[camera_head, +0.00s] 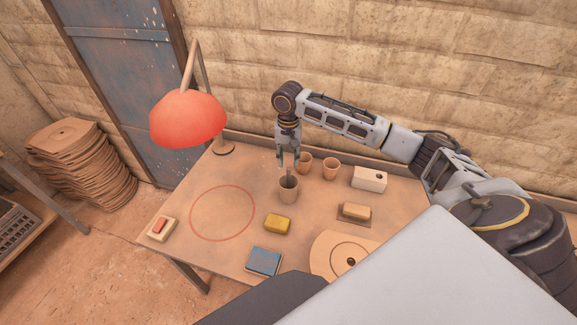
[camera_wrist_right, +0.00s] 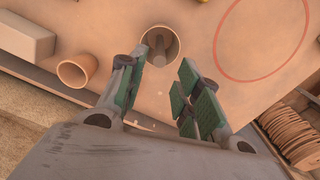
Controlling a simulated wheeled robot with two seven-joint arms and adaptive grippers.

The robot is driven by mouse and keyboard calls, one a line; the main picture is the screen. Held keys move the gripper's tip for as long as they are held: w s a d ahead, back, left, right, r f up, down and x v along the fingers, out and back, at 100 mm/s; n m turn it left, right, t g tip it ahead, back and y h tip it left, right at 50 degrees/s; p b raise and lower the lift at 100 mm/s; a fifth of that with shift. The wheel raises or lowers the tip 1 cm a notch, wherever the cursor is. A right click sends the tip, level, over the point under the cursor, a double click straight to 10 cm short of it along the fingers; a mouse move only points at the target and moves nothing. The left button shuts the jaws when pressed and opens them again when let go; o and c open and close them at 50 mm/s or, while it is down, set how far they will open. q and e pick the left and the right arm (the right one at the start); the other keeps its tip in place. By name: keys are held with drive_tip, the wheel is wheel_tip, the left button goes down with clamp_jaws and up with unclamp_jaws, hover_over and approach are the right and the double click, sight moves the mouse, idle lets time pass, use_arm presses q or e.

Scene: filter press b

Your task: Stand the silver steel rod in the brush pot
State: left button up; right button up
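The brush pot (camera_head: 289,191) is a brown cup standing upright near the middle of the table. In the right wrist view the pot (camera_wrist_right: 174,56) shows its round mouth, with a grey-brown rod (camera_wrist_right: 157,42) inside. In the head view the rod (camera_head: 288,173) appears to rise a little above the pot's rim, leaning slightly; its silver colour is hard to make out. My right gripper (camera_head: 289,157) points down just above the pot. In the wrist view its green-padded fingers (camera_wrist_right: 160,93) are apart with nothing between them. My left gripper is not in view.
A red lamp (camera_head: 188,119) stands at the back left. A yellow block (camera_head: 277,223) and a blue block (camera_head: 263,261) lie in front. The red-circled area (camera_head: 222,212) is clear.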

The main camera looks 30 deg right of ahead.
drive_tip(key=shift+r, duration=1.3)
